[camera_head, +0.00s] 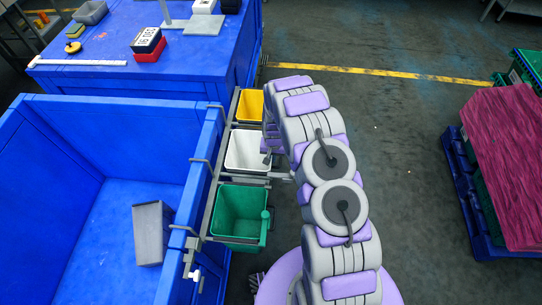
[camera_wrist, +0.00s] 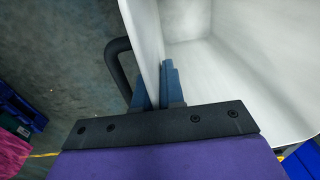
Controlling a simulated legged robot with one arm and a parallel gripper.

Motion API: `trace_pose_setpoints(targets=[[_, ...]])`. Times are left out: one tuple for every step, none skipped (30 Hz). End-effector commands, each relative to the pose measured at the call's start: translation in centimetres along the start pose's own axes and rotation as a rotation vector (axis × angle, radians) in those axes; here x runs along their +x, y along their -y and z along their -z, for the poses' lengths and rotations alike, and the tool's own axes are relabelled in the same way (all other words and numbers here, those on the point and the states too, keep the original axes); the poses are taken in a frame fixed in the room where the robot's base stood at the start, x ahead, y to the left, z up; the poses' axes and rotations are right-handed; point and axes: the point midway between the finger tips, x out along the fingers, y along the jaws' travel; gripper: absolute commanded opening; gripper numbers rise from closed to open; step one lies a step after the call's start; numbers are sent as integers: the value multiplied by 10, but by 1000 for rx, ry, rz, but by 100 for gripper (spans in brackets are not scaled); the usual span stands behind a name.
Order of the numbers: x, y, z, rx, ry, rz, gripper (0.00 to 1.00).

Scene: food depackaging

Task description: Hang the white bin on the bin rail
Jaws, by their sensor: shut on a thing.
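The white bin (camera_head: 247,150) is upright at the bin rail (camera_head: 213,190), between the yellow bin (camera_head: 250,104) and the green bin (camera_head: 239,213). Whether its back edge is hooked on the rail cannot be told. My gripper (camera_head: 270,156) is at the bin's right side, partly hidden by my arm. In the wrist view my gripper (camera_wrist: 158,88) is shut on the wall of the white bin (camera_wrist: 240,75), with one blue finger inside and one outside. The bin's inside looks empty. A dark curved handle (camera_wrist: 118,62) shows beside the wall.
The rail is fixed along a large blue crate (camera_head: 100,200) holding a grey box (camera_head: 152,232). A blue table (camera_head: 180,70) with several small items stands behind. Blue pallets with a magenta load (camera_head: 510,150) stand far right. The floor (camera_head: 410,150) between is clear.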

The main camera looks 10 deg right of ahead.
Motion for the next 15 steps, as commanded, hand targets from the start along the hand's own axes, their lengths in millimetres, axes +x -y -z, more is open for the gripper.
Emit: trace_pose_setpoints(targets=[[0,1,0,-1,-2,0,0],[0,1,0,-1,-2,0,0],[0,1,0,-1,-2,-1,0],[0,2,0,-1,-2,-1,0],[0,2,0,0,-2,-1,0],[0,2,0,0,-2,-1,10],[0,2,0,0,-2,-1,12],[0,2,0,-1,-2,-1,15],[0,1,0,-1,-1,-1,19],[0,1,0,-1,-1,0,22],[0,1,0,-1,-1,0,25],[0,0,0,-1,-1,0,29],[0,0,0,-1,-1,0,32],[0,0,0,-1,0,0,34],[0,0,1,-1,0,1,38]])
